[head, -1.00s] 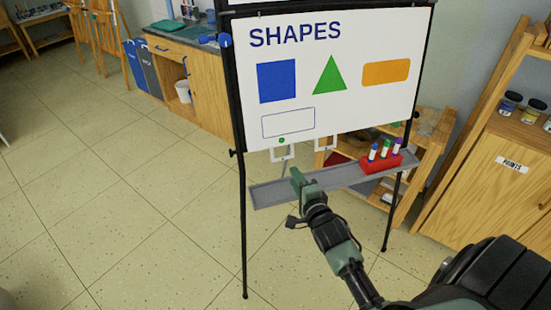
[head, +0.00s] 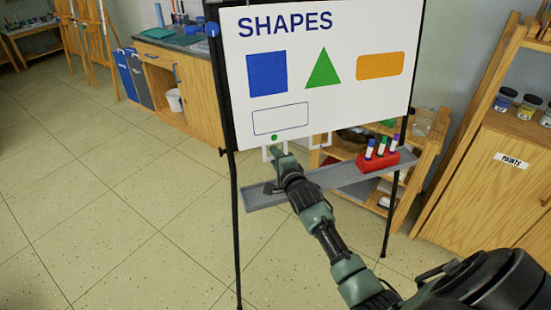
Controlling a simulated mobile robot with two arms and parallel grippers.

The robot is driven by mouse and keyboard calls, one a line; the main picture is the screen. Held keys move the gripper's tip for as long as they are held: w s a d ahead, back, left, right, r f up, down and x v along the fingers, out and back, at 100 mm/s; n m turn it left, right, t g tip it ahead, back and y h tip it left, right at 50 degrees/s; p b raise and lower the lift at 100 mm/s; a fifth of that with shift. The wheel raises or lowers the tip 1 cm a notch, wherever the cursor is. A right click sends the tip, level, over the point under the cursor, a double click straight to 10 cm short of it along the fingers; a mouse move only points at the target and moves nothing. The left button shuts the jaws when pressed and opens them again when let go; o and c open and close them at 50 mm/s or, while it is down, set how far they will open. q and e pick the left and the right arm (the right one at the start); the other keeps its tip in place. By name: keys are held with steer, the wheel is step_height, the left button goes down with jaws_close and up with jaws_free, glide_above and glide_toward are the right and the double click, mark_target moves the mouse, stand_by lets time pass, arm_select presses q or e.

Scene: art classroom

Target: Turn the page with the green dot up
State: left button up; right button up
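The page (head: 345,110) on the easel is white, with the heading SHAPES, a blue square, a green triangle, an orange rounded bar and an empty outlined box. The green dot (head: 274,137) is at its lower edge, left of centre. A white loop-like tab (head: 266,154) hangs just below the dot, and a second white tab (head: 320,139) hangs farther right. My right gripper (head: 277,152) is at the tab below the green dot and partly covers it. I cannot tell whether its fingers are open or touch the tab. My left gripper is not in view.
The grey easel tray (head: 335,178) runs below the page and behind my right arm. A red holder (head: 378,161) with several markers stands on its right part. A wooden shelf (head: 426,150) is behind, and a paints cabinet (head: 490,190) at the right. The floor at left is clear.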

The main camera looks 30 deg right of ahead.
jaws_close()
steer(key=r+p+v, duration=0.1)
steer(key=p+v, duration=0.7)
steer(key=v, duration=0.1)
steer(key=shift+r, duration=0.1)
stand_by(0.3)
steer(key=s+a+r+p, duration=0.2)
steer(key=s+r+p, duration=0.3)
steer(key=s+p, duration=0.3)
steer(key=shift+p, duration=0.4)
steer(key=shift+f, duration=0.1)
